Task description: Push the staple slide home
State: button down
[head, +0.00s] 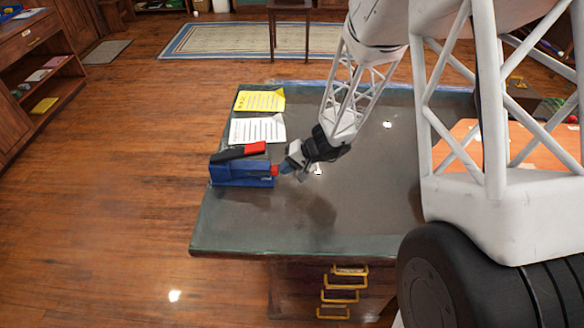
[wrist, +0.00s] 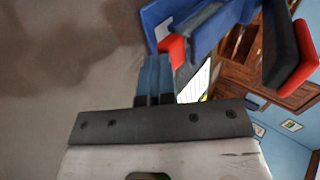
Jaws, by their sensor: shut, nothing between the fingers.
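A blue stapler (head: 243,174) lies near the left edge of the grey-green desk, its length running left to right. Its black handle with a red end (head: 252,149) is on the far side of the body. The red end of the staple slide (head: 275,170) shows at the stapler's right end. My gripper (head: 283,168) is shut and empty, pointing left at this red end. In the wrist view the blue fingertips (wrist: 156,62) are right at the red slide end (wrist: 172,48); whether they touch I cannot tell. The stapler body (wrist: 210,25) runs up and right from there.
A yellow sheet (head: 259,101) and a white sheet (head: 257,130) lie on the desk (head: 240,225) behind the stapler. The desk's left edge is close to the stapler. The desk front is clear. Yellow drawer handles (head: 341,296) stick out below.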

jog(key=shift+a, duration=0.25)
jog(key=shift+d, duration=0.1)
jog(key=shift+d, duration=0.8)
jog(key=d, duration=0.3)
jog(key=shift+r, duration=0.25)
jog(key=v, duration=0.9)
jog(key=shift+r, duration=0.1)
